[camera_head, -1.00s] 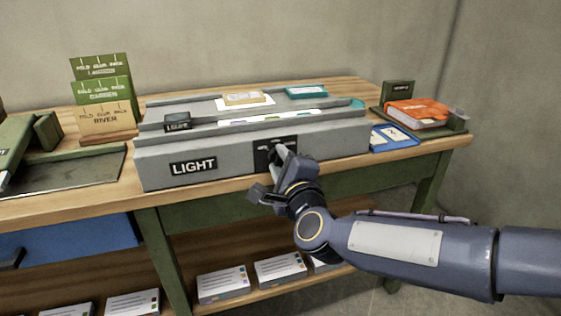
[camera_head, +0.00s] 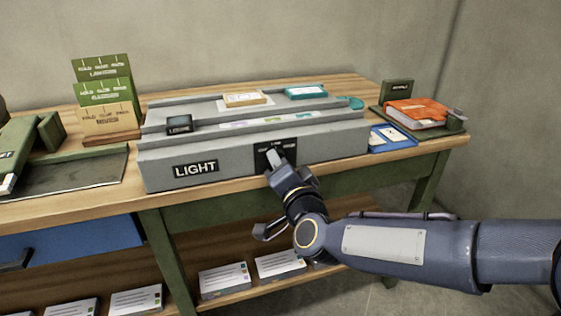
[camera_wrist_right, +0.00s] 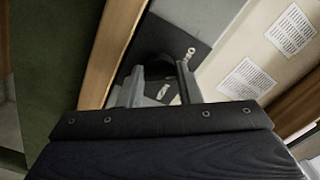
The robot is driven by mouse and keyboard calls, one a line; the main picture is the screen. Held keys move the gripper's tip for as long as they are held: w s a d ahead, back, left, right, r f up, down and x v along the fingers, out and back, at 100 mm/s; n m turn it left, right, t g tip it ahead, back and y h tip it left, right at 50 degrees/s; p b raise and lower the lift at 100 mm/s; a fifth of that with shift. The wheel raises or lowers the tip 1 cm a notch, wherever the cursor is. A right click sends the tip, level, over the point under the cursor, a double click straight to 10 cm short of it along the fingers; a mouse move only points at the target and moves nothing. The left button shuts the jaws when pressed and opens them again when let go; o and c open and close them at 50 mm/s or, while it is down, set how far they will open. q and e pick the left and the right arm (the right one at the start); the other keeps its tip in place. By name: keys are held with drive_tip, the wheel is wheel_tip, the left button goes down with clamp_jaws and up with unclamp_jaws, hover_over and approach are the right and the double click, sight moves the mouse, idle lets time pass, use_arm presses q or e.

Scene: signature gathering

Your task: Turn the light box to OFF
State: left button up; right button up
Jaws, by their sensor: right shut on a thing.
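The grey light box (camera_head: 228,170) sits on the wooden table, with a LIGHT label on its front. A dark switch panel (camera_head: 290,146) is on the right part of that front; its small markings are too small to read. My right gripper (camera_head: 277,160) is at this panel, its fingers pointing into it. In the right wrist view the gripper (camera_wrist_right: 160,80) is shut on the switch knob, which is mostly hidden between the fingers. The strip (camera_head: 268,119) on top of the box looks dull grey with pale coloured pieces. My left gripper is out of view.
Green and tan card packs (camera_head: 104,92) stand at the back left. A dark tray (camera_head: 75,172) lies left of the box. An orange book (camera_head: 416,112) and a blue tray (camera_head: 391,137) are on the right. White boxes (camera_head: 224,279) line the lower shelf.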

drive_tip(key=shift+n+p, duration=0.4)
drive_tip(key=shift+n, duration=1.2)
drive_tip(key=shift+f, duration=0.1)
drive_tip(key=o, duration=1)
drive_tip(key=p+v, duration=0.1)
drive_tip(key=v, duration=0.6)
drive_tip(key=shift+s+d, duration=0.15)
drive_tip(key=shift+s, duration=0.2)
